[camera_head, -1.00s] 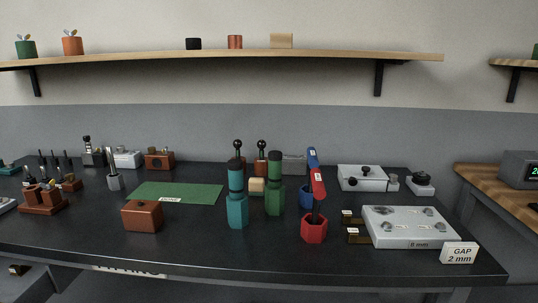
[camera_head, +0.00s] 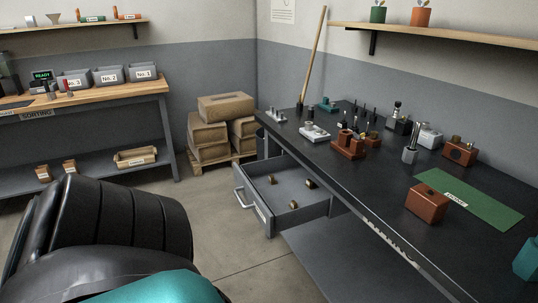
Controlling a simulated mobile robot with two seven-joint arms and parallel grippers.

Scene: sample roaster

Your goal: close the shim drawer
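The shim drawer (camera_head: 326,205) hangs under the left end of the black bench and is pulled well out. It is a grey open-topped tray. Its front faces left and carries a pale bar handle (camera_head: 240,187) and a small label that is too small to read. A few small brass-coloured pieces (camera_head: 309,184) are inside it. Neither of my grippers shows in the view, so nothing is seen touching the drawer or its handle.
The black bench (camera_head: 390,205) holds a red-brown block (camera_head: 428,203), a green mat (camera_head: 490,203) and several small tools. Stacked boxes (camera_head: 208,135) stand on a pallet behind the drawer. A sorting table (camera_head: 120,93) is at left. Floor (camera_head: 215,215) left of the drawer is clear.

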